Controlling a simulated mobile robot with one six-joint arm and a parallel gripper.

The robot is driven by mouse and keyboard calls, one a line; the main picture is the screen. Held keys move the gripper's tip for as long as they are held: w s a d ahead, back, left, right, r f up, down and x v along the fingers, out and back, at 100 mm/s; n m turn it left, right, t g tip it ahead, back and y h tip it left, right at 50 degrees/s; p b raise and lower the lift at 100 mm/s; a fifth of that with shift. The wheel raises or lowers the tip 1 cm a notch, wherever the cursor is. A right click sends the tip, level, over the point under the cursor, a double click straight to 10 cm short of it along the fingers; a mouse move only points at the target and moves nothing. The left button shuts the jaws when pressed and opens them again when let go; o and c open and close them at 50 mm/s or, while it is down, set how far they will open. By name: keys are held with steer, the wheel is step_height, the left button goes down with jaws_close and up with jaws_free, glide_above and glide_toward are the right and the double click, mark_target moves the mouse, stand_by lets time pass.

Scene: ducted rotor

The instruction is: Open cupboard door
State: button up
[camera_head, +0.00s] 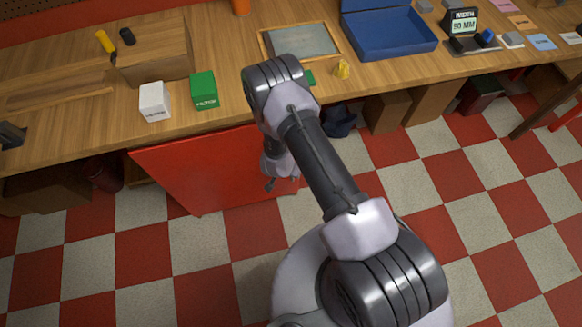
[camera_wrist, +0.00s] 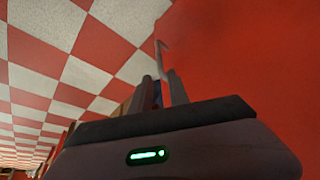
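The red cupboard door (camera_head: 205,170) is a flat panel below the workbench, left of my arm. In the wrist view the red door surface (camera_wrist: 245,60) fills the right side. A thin, pale, hooked bar that looks like the door handle (camera_wrist: 161,57) stands out at the panel's left part, just beyond my fingertips. My gripper (camera_wrist: 161,78) is open, with a gap between its two fingers. In the head view my gripper (camera_head: 283,183) is low beside the door's right end, mostly hidden by my arm. I cannot tell whether the fingers touch the bar.
The wooden workbench (camera_head: 60,125) above the door holds a white box (camera_head: 154,101), a green box (camera_head: 203,91) and a blue tray (camera_head: 390,35). Cardboard boxes (camera_head: 388,110) stand under the bench to the right. The checkered floor (camera_head: 205,258) in front of the door is clear.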

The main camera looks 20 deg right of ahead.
steer(key=b+x, duration=0.6)
steer(key=x, duration=0.8)
steer(key=shift+f+b, duration=0.3)
steer(key=shift+c, duration=0.4)
jaws_close()
